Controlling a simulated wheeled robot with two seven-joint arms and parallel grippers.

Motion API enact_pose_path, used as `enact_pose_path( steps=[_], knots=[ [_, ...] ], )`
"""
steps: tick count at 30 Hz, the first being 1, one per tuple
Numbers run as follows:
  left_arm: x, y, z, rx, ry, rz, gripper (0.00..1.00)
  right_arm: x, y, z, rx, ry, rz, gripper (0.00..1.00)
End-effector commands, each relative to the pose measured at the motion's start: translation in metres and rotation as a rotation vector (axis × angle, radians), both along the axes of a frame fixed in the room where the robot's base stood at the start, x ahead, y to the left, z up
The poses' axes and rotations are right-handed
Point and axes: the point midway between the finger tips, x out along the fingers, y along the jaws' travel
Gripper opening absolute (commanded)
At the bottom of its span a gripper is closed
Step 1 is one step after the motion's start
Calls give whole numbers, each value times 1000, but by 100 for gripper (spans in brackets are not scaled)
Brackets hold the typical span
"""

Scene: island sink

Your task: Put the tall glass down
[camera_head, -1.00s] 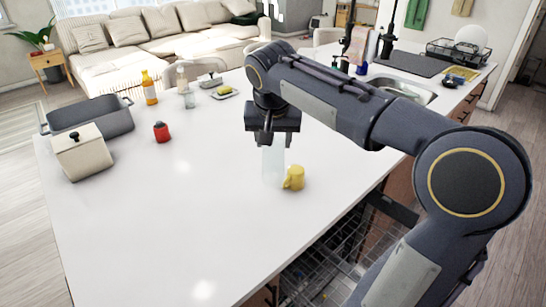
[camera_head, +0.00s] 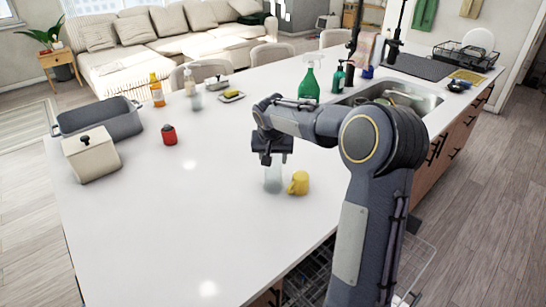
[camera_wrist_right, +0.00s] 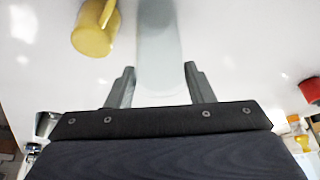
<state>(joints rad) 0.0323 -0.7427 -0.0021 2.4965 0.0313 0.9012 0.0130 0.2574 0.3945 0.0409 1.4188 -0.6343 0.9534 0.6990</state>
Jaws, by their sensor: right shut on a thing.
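The tall glass (camera_head: 273,180) is clear and upright, beside the left of the yellow mug (camera_head: 298,183) on the white island counter (camera_head: 190,220). My right gripper (camera_head: 272,160) is above the counter with its fingers around the upper part of the glass, shut on it. The right wrist view shows the pale glass (camera_wrist_right: 158,45) between the two fingers (camera_wrist_right: 158,80), with the yellow mug (camera_wrist_right: 95,28) close by. I cannot tell whether the base of the glass touches the counter. My left gripper is not in view.
A red jar (camera_head: 169,135), a cream canister (camera_head: 91,154) and a grey pan (camera_head: 110,126) stand at the left. A green spray bottle (camera_head: 309,82) stands by the sink (camera_head: 400,94). The front middle counter is clear. A wire rack (camera_head: 415,260) is below the front edge.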

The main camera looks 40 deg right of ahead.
Motion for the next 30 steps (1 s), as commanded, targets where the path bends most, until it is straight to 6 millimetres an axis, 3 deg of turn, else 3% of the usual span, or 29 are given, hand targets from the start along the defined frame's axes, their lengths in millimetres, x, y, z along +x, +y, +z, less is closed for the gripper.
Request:
enact_pose_path(
  steps=[11,12,17,25,30],
  knots=[
    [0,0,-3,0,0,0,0,0,1,-5,0,-3,1,7],
    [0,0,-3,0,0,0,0,0,1,-6,0,-1,1,49],
    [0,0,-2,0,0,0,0,0,1,-5,0,-1,1,70],
    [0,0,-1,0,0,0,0,0,1,-4,0,-1,1,70],
    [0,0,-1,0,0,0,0,-2,4,9,-1,-5,2,70]
  ],
)
